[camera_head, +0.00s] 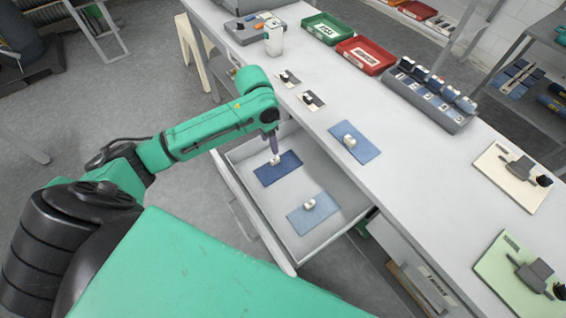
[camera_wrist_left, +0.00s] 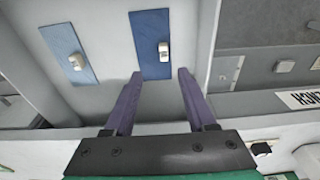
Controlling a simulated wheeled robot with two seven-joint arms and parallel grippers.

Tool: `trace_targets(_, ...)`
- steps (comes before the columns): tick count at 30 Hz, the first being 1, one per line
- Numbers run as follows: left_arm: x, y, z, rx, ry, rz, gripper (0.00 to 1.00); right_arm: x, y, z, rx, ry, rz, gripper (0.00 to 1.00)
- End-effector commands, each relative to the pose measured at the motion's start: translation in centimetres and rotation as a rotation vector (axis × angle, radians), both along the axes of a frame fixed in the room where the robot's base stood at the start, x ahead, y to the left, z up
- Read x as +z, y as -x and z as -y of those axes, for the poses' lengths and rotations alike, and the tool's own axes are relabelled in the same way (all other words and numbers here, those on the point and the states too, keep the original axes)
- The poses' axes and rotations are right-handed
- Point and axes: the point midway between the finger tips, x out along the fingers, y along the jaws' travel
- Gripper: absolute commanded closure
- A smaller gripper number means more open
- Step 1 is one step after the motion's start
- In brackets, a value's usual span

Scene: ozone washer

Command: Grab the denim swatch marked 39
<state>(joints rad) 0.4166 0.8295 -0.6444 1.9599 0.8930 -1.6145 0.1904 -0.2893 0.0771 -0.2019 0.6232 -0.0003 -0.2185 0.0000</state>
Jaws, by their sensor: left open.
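A dark blue denim swatch (camera_head: 267,174) with a small white block on it lies in the open drawer. A lighter blue swatch (camera_head: 300,220) with a similar block lies nearer the drawer front. A third, mid-blue swatch (camera_head: 366,150) lies on the worktop. No number on any swatch is legible. My left gripper (camera_head: 274,150) points down over the dark swatch's block. In the left wrist view my left gripper (camera_wrist_left: 158,86) is open and empty, with the dark swatch (camera_wrist_left: 150,30) ahead of its fingers and the lighter swatch (camera_wrist_left: 68,42) to the left. My right gripper is not in view.
The drawer (camera_head: 244,196) has raised walls and juts out below the worktop (camera_head: 420,190). A grey rack (camera_head: 452,121) with several swatches, a green tray (camera_head: 327,29), a red tray (camera_head: 366,55) and a white cup (camera_head: 273,40) stand on the worktop. Two boards lie at the right.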

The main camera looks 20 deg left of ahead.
Motion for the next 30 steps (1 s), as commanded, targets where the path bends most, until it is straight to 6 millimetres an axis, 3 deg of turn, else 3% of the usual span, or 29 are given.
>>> trace_targets(3, -3.4, -0.3, 0.2, 0.002, 0.001, -0.003, 0.44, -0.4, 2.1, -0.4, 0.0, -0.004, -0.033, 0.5)
trace_targets(5, -4.6, -0.5, 0.3, 0.002, 0.0, -0.002, 0.44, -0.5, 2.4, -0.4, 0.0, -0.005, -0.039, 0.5)
trace_targets(11, -7.3, -1.1, 0.3, 0.002, 0.001, 0.001, 0.44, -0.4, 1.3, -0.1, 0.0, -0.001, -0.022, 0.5)
trace_targets(15, -10.0, -1.7, 0.3, 0.003, 0.001, 0.001, 0.44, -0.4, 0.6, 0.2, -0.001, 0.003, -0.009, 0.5)
trace_targets(18, -11.1, -1.9, 0.4, 0.0, 0.001, 0.003, 0.44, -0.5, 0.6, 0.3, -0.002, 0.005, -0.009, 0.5)
trace_targets(24, -11.2, -1.9, 0.4, 0.0, 0.0, 0.004, 0.44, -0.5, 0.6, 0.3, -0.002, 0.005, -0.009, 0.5)
trace_targets(28, -11.2, -1.8, 0.4, 0.0, 0.0, 0.004, 0.93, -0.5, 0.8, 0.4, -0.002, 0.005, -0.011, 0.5)
trace_targets(29, -11.2, -1.8, 0.4, 0.0, 0.0, 0.004, 1.0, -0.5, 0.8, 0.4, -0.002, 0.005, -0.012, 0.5)
trace_targets(30, -11.2, -1.8, 0.4, 0.0, 0.0, 0.004, 1.0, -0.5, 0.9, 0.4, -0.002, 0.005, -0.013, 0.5)
